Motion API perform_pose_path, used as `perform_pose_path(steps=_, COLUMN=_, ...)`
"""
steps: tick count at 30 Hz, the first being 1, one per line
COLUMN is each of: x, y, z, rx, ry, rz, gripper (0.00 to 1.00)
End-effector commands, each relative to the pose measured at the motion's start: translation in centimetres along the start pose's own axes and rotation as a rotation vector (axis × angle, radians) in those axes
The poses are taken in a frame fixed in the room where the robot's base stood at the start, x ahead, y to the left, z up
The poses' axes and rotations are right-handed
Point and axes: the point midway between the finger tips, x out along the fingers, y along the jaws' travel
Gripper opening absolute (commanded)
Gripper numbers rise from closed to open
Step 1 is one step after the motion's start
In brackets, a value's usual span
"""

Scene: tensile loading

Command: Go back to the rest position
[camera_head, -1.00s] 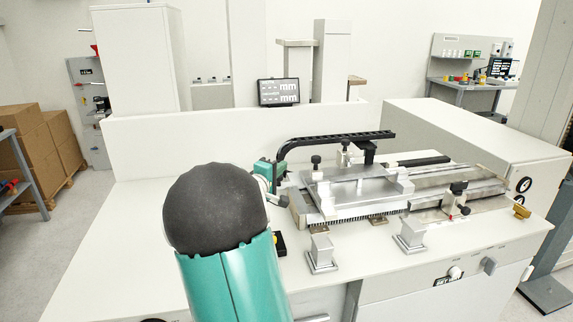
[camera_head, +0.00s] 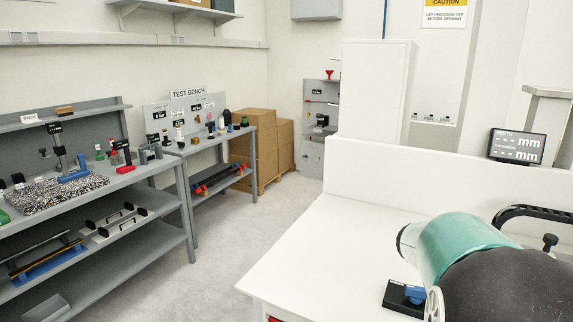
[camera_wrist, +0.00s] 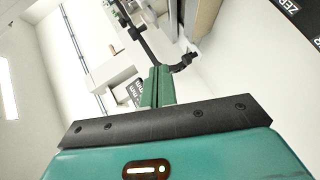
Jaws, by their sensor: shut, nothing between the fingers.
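My gripper (camera_wrist: 157,88) shows in the wrist view as two green fingers pressed together above a dark plate and my teal wrist housing. It is shut and holds nothing. In the head view my teal and black arm fills the lower right, and the gripper itself is hidden there. In the wrist view the black curved cable carrier (camera_wrist: 150,45) lies beyond the fingers, and I cannot tell how far off it is.
The white machine table (camera_head: 330,250) has free room left of my arm. A black block with a blue knob (camera_head: 404,297) sits beside my arm. A display (camera_head: 516,147) stands behind. Grey shelves (camera_head: 150,198) and a test bench (camera_head: 222,145) stand at left across open floor.

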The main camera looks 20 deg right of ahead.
Motion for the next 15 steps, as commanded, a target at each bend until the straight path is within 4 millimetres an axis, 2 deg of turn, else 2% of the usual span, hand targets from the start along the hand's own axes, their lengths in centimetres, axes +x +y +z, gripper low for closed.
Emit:
perform_pose_path(steps=1, x=-2.6, y=-0.6, z=0.6, rx=0.035, ry=0.001, rz=-0.075, gripper=0.00)
perform_pose_path(steps=8, x=-14.0, y=-5.3, z=3.6, rx=0.117, ry=0.016, rz=-0.450, gripper=0.00)
perform_pose_path(steps=15, x=-27.0, y=-10.1, z=7.7, rx=0.129, ry=0.116, rz=-0.861, gripper=0.00)
